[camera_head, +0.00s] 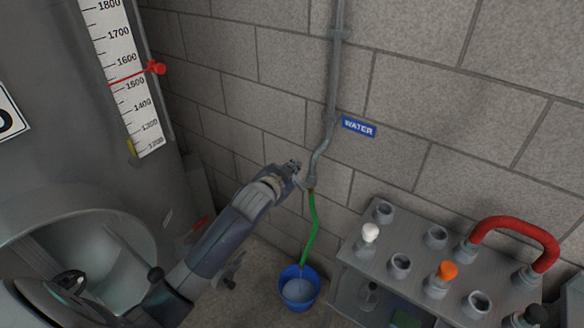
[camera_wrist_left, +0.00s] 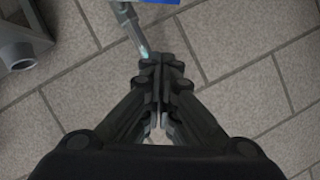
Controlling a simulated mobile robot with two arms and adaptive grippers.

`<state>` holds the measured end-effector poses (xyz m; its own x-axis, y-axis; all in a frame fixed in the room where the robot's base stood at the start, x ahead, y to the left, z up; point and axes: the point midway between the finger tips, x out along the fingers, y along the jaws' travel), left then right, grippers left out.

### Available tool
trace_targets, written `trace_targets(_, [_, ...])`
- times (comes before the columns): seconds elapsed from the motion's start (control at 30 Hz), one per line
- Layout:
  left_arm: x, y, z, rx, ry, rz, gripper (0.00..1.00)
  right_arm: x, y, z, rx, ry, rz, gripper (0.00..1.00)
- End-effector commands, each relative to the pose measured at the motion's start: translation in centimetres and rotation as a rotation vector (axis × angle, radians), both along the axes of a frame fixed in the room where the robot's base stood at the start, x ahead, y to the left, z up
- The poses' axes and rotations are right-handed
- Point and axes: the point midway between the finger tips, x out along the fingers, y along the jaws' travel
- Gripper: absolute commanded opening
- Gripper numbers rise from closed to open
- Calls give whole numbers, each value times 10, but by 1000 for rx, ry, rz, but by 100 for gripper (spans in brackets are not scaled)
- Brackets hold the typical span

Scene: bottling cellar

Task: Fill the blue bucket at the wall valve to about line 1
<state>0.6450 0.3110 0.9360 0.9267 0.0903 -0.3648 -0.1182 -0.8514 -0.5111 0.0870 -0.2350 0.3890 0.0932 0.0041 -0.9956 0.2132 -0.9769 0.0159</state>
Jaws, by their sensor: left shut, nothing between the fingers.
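The blue bucket (camera_head: 299,298) stands upright on the floor below the wall valve (camera_head: 310,184). A pale surface shows inside it; I cannot make out its lines. A green hose (camera_head: 314,230) hangs from the valve, its lower end at the bucket's mouth. My left gripper (camera_head: 295,166) is beside the valve, at its upper left. In the left wrist view the fingers (camera_wrist_left: 161,66) are shut with nothing between them, close to the grey pipe (camera_wrist_left: 132,28). I cannot tell whether they touch the valve. My right gripper is not in view.
A blue WATER sign (camera_head: 358,127) is on the block wall. A grey rack (camera_head: 405,238) with several sockets, a red bent hose (camera_head: 515,232) and coloured plugs stands right of the bucket. A steel tank with a scale (camera_head: 121,75) and open hatch is at left.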

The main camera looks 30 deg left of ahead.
Motion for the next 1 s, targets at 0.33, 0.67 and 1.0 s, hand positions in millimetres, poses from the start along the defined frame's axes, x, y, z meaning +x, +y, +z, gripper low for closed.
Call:
trace_targets(0.33, [53, 5, -20, -1, 1, 1, 0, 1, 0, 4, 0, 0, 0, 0])
trace_targets(0.67, [54, 24, -53, 0, 3, 1, 0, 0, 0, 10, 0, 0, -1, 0])
trace_targets(1.0, [53, 27, -58, 0, 1, 0, 0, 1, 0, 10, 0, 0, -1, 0])
